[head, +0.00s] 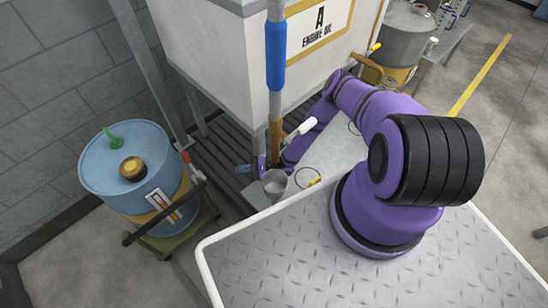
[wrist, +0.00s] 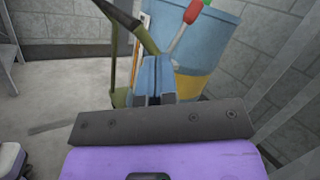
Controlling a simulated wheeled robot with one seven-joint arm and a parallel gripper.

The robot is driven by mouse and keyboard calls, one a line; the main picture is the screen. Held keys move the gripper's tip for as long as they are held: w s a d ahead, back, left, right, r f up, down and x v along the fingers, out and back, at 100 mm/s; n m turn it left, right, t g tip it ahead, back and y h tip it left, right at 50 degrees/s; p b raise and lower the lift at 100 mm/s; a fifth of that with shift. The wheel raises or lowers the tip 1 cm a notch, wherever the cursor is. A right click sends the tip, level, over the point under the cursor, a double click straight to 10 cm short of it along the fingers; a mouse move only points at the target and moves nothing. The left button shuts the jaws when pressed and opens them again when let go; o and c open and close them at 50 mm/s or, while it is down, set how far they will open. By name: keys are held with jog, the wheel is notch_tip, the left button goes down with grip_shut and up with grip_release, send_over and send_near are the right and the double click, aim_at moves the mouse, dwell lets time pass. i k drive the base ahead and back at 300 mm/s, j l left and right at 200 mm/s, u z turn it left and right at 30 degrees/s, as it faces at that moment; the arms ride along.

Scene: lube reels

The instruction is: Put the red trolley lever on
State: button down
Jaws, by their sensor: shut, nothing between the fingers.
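The red trolley lever shows in the wrist view as a red knob (wrist: 193,11) on a pale shaft, tilted up to the right in front of the blue drum. In the head view its small red tip (head: 186,157) shows at the drum's right side. The green trolley (head: 170,238) stands under the blue drum (head: 118,178); its olive frame (wrist: 140,32) shows in the wrist view. My gripper (head: 240,168) is right of the trolley, apart from the lever. Its blue fingers (wrist: 155,62) are shut and empty, pointing toward the drum. The lever's lower end is partly hidden behind the fingers.
A white tank (head: 235,65) marked engine oil stands over a dark grating (head: 232,158). A metal cup (head: 274,183) sits near my gripper. A blue-sleeved pole (head: 276,55) crosses the head view. Bare floor (head: 85,250) lies at the lower left.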

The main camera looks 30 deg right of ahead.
aim_at(184, 155)
jog(key=k+l, duration=0.1)
jog(key=l, duration=0.55)
jog(key=k+l, duration=0.1)
jog(key=l, duration=0.55)
